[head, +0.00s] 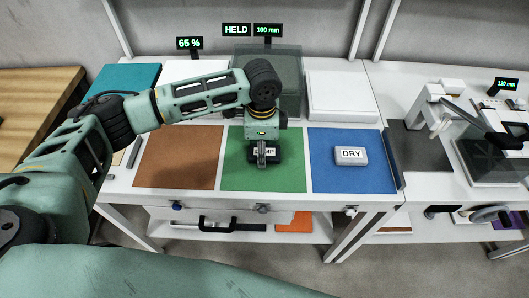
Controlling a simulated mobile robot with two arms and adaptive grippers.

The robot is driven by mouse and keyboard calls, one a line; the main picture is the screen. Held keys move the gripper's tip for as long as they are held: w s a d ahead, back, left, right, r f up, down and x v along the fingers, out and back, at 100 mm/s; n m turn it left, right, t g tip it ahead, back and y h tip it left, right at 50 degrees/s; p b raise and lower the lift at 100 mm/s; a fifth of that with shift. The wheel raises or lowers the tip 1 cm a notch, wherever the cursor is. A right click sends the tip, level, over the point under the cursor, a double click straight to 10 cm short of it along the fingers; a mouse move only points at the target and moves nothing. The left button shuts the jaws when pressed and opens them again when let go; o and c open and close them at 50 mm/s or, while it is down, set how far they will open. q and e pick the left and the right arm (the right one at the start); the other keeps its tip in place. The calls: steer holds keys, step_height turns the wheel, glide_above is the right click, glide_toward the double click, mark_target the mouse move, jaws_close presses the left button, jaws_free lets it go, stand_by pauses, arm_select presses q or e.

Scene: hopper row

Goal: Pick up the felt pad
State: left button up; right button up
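A dark block (252,158) lies on the green panel (237,176). Its white label is partly covered and its end reads "MP". A grey block labelled "DRY" (350,156) lies on the blue panel (350,178). I cannot tell for certain which of the two is the felt pad. My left gripper (262,160) points down over the dark block, and its fingers hide part of the label. I cannot tell whether the fingers are closed on it or only in front of it. My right gripper is not in view.
A brown panel (180,158) is bare at the left. Behind stand a transparent box (286,85) and a white slab (340,95). Signs read "65 %" (190,43), "HELD" (236,30) and "100 mm" (268,30). A lever device (490,160) stands at the right.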

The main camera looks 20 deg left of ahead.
arm_select(q)
steer(key=c, duration=0.4)
steer(key=shift+c, duration=1.3)
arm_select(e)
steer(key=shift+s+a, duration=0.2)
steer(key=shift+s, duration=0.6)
arm_select(q)
steer(key=shift+r, duration=0.1)
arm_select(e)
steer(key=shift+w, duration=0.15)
arm_select(q)
steer(key=shift+r, duration=0.2)
step_height(320, 180, up, 3)
steer(key=shift+w+r+b, duration=0.1)
steer(key=shift+r+b, duration=0.05)
steer(key=shift+b, duration=0.55)
steer(key=s+d+r+b, duration=0.2)
steer(key=d+r, duration=0.5)
steer(key=d, duration=0.4)
steer(key=shift+d, duration=0.3)
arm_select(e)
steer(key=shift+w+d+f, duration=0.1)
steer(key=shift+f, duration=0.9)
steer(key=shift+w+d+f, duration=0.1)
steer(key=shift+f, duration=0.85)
arm_select(q)
steer(key=shift+a+r, duration=0.1)
